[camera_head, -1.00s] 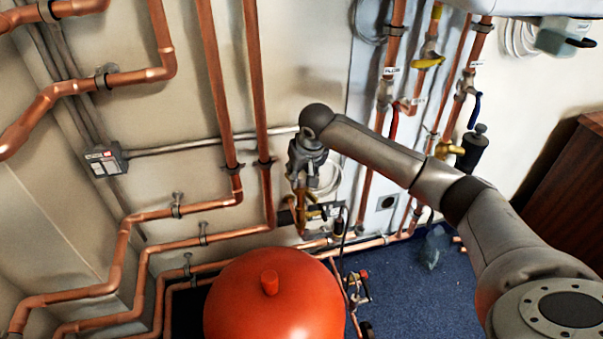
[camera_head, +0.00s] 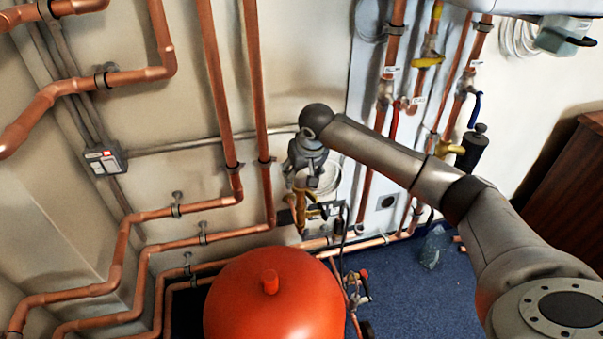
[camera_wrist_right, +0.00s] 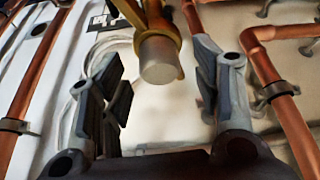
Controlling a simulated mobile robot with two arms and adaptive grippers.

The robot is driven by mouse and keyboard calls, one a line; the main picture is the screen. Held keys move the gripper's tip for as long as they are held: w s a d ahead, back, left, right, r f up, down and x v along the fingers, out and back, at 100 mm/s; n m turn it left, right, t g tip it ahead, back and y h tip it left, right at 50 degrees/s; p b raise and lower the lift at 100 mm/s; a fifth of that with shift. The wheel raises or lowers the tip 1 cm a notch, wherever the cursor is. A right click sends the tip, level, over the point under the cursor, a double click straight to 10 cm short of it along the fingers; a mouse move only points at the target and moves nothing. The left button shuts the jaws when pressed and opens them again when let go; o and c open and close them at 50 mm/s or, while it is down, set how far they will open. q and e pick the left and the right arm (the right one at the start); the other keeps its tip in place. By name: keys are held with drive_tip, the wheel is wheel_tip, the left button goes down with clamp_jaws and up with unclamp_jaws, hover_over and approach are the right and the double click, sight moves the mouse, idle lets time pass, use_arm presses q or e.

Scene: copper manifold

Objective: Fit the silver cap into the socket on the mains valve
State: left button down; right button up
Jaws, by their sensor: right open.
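The silver cap (camera_wrist_right: 160,60) is a short, pale grey cylinder in the right wrist view. It sits at the end of a brass fitting on the mains valve (camera_wrist_right: 150,18); the socket is hidden, and I cannot tell how deep the cap sits. My right gripper (camera_wrist_right: 160,82) is open. Its two dark fingers stand on either side of the cap, with visible gaps. In the head view my right gripper (camera_head: 306,172) is at the wall, just above the brass valve (camera_head: 303,207), and the cap is too small to make out. My left gripper is not in view.
Copper pipes (camera_head: 263,100) run along the wall beside the gripper. A red tank (camera_head: 275,300) stands below it. A yellow-handled valve (camera_head: 428,62) and a black-handled valve (camera_head: 475,146) are to the right. Blue floor (camera_head: 400,290) is mostly clear at lower right.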

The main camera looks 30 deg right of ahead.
drive_tip(key=v, duration=1.2)
drive_tip(key=shift+w, duration=0.1)
